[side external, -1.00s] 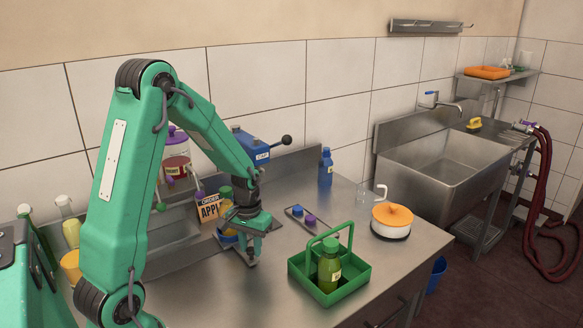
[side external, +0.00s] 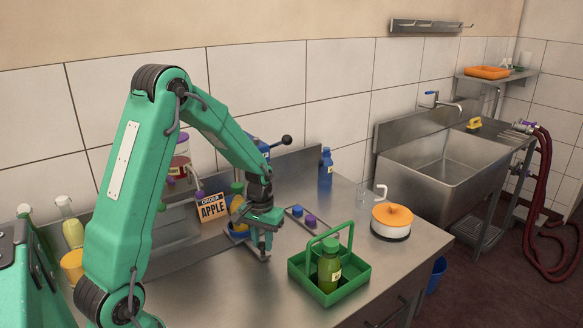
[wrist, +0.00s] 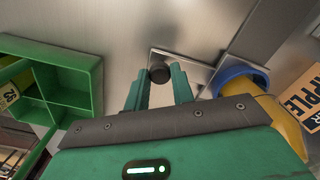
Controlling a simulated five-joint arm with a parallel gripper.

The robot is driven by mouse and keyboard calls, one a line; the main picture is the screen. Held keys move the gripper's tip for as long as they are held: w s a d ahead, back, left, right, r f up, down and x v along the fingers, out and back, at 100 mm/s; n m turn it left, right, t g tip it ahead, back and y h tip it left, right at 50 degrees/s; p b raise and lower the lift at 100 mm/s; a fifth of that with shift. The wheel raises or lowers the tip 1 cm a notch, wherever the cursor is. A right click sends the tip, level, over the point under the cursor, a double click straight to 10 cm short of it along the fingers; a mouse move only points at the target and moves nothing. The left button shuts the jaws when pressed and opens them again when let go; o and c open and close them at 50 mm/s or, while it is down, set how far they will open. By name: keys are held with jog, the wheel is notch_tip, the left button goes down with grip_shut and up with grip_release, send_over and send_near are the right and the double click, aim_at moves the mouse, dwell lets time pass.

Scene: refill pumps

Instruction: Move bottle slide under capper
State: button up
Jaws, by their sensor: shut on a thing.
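My gripper (side external: 264,256) is low over the counter, with its fingers shut on the black knob (wrist: 160,74) of the bottle slide. The slide's flat metal plate (wrist: 193,66) shows behind the knob in the wrist view. A blue ring holder (wrist: 238,75) sits at the slide's far end and holds a yellow bottle (wrist: 277,122). In the side view the bottle (side external: 237,205) is upright with a green cap, partly hidden by my gripper. The blue capper (side external: 262,147), with a black-knobbed lever, stands behind, mostly hidden by my arm.
A green carrier (side external: 345,285) with a green bottle (side external: 329,265) stands in front, right of my gripper. A small tray with blue and purple caps (side external: 309,220) lies nearby. An "ORDER APPLE" sign (side external: 211,207) stands left of the bottle.

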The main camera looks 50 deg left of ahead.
jog(key=shift+w, duration=1.35)
jog(key=shift+w, duration=2.15)
jog(key=o, duration=0.9)
jog(key=shift+r, duration=0.15)
jog(key=shift+r, duration=3.8)
